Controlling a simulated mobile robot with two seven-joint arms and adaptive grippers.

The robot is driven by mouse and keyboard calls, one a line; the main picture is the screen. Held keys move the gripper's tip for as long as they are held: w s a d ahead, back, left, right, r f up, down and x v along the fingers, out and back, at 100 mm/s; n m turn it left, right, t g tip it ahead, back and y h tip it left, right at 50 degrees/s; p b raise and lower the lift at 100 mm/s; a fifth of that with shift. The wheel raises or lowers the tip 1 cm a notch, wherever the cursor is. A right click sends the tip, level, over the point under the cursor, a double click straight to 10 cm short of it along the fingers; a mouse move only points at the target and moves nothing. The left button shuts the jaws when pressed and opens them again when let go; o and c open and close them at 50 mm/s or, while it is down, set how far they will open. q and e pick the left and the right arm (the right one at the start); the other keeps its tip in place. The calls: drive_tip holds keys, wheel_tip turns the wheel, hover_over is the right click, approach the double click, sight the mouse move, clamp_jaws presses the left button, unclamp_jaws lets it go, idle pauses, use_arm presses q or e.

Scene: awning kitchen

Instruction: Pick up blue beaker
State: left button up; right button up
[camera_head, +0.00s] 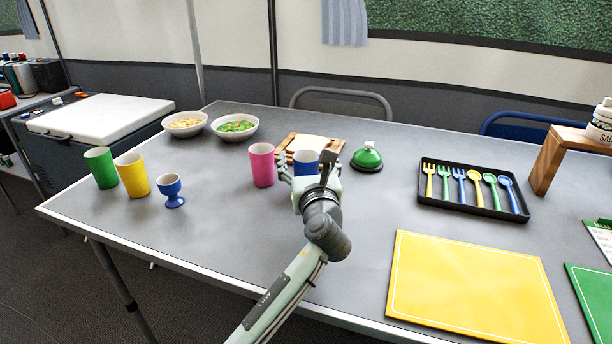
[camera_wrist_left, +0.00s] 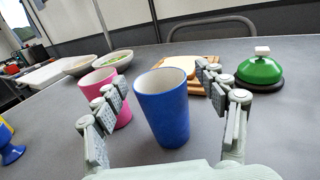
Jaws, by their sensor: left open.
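The blue beaker (camera_head: 306,160) stands upright on the grey table, partly hidden behind my left gripper in the head view. In the left wrist view the blue beaker (camera_wrist_left: 164,108) stands between the two spread fingers, with a gap to the right finger. My left gripper (camera_head: 309,166) is open and empty, and its fingers also show in the left wrist view (camera_wrist_left: 160,110). A pink beaker (camera_head: 262,164) stands close on the left, just behind the left finger in the wrist view (camera_wrist_left: 104,92). My right gripper is not in view.
Behind the blue beaker lies a wooden board with bread (camera_head: 312,143). A green domed bell (camera_head: 367,158) stands to the right. Green (camera_head: 101,167) and yellow (camera_head: 132,174) beakers and a blue egg cup (camera_head: 171,190) stand left. A cutlery tray (camera_head: 474,190) and yellow mat (camera_head: 474,287) lie right.

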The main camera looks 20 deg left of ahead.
use_arm(q)
drive_tip(key=shift+w, duration=0.15)
drive_tip(key=shift+c, duration=0.2)
drive_tip(key=c, duration=1.2)
drive_tip(key=shift+r, duration=0.1)
